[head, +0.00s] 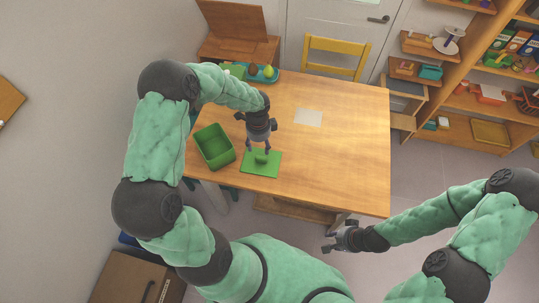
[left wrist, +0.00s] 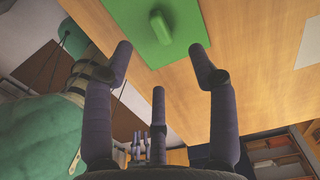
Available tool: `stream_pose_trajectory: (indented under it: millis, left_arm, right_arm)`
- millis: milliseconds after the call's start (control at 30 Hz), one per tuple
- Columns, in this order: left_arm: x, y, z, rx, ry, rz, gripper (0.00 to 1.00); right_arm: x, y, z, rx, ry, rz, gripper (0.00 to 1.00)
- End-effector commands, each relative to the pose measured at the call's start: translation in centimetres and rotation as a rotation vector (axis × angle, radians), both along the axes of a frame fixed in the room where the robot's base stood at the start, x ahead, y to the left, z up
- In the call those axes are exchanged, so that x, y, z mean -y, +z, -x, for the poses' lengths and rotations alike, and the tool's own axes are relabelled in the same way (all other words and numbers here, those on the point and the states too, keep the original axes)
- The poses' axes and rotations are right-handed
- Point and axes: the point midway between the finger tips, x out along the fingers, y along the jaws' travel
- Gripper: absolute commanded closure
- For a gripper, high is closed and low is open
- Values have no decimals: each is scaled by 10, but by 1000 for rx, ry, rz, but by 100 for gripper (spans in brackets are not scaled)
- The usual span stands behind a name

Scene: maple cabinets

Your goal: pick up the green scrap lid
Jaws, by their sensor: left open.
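The green scrap lid (head: 247,167) lies flat near the table's front left, a flat square plate with a raised handle (head: 262,158) in its middle. The lid also shows in the left wrist view (left wrist: 185,50), with its handle (left wrist: 160,27) near the top. My left gripper (head: 259,151) is open and empty, pointing down above the lid near the handle. In the left wrist view its fingers (left wrist: 160,60) are spread, with the handle beyond the gap between them. My right gripper (head: 327,242) hangs empty off the table's front edge, its fingers seemingly apart.
An open green bin (head: 214,147) stands on the wooden table (head: 340,150), left of the lid. A pale sheet (head: 308,117) lies mid-table. A teal tray (head: 262,75) with small items is at the back left. A yellow chair (head: 335,57) stands behind. The table's right side is clear.

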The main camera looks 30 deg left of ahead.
Motion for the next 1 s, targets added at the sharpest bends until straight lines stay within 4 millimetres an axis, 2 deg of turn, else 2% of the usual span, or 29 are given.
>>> stream_pose_trajectory:
  millis: [333, 567, 900, 1000]
  left_arm:
    - [0, -46, 1, -3, 0, 1, 42]
    - [1, -60, 1, -1, 1, 1, 42]
    - [3, -103, 2, -1, 3, 1, 42]
    - [4, -108, 3, -1, 2, 1, 42]
  right_arm:
    - [0, -11, 1, -1, 0, 0, 68]
    - [0, -14, 1, -1, 0, 0, 68]
    - [0, -26, 0, -1, 0, 0, 68]
    - [0, -27, 0, -1, 0, 0, 68]
